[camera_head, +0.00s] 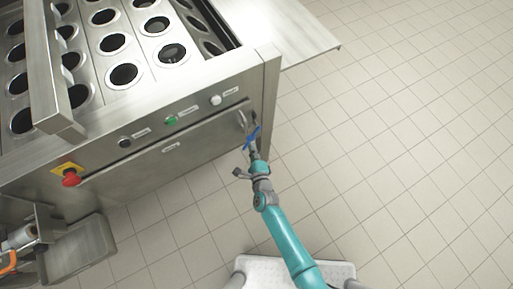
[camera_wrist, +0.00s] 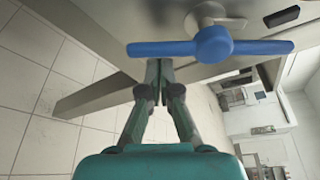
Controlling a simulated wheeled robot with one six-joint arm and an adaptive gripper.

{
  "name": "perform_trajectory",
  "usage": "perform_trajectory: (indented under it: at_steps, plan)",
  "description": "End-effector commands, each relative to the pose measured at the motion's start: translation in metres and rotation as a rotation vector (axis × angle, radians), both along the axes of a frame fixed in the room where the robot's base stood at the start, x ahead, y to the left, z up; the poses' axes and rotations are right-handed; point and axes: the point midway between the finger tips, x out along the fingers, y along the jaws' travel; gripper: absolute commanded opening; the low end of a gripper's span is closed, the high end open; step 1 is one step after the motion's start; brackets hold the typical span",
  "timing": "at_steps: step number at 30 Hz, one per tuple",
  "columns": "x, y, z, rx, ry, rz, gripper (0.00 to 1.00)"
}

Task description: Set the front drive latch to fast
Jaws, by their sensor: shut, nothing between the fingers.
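The front drive latch is a blue bar handle on a round hub (camera_wrist: 213,44), mounted on the machine's steel front. In the wrist view it lies nearly level across the top. In the head view the blue latch (camera_head: 252,137) shows small and slanted near the panel's right end. My gripper (camera_wrist: 159,66) is shut and empty, its tips close to the left arm of the handle. Whether they touch it I cannot tell. My gripper also shows in the head view (camera_head: 254,153), just below the latch. The latch's setting marks are not readable.
The steel machine (camera_head: 150,95) has rows of round cup holes on top. Its front has a green button (camera_head: 171,120), a white knob (camera_head: 216,100), a black knob (camera_head: 124,143) and a red emergency stop (camera_head: 71,179). A grey bin (camera_head: 80,250) stands lower left. The tiled floor at right is clear.

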Motion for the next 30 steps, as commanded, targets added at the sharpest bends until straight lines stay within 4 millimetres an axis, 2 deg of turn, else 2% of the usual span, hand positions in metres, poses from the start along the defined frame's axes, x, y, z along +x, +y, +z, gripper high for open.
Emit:
perform_trajectory:
  at_steps: [20, 30]
  plan:
    - [-0.0036, 0.0042, 0.0028, 0.006, 0.006, 0.000, 0.00]
    - [-0.0046, 0.0052, 0.0054, 0.126, 0.086, 0.000, 0.00]
